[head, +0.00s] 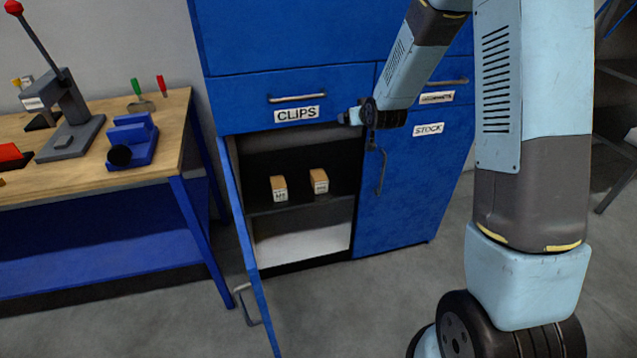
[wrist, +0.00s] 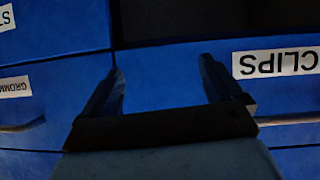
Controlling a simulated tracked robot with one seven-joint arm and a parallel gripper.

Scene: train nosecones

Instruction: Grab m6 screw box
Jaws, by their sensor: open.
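Two small cardboard boxes with white labels stand on the cabinet's inner shelf in the head view, a left box (head: 279,188) and a right box (head: 319,182). Their labels are too small to read surely, so I cannot tell which is the M6 screw box. My gripper (head: 350,117) is in front of the cabinet, beside the CLIPS drawer label and above and to the right of both boxes. In the wrist view my gripper (wrist: 162,72) is open with nothing between its fingers. Neither box can be made out there.
The cabinet's left door (head: 250,250) stands open towards me. The STOCK door (head: 415,185) is shut, as is the CLIPS drawer (head: 300,98) above the opening. A workbench (head: 60,185) with tools stands at the left. Grey floor lies clear before the cabinet.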

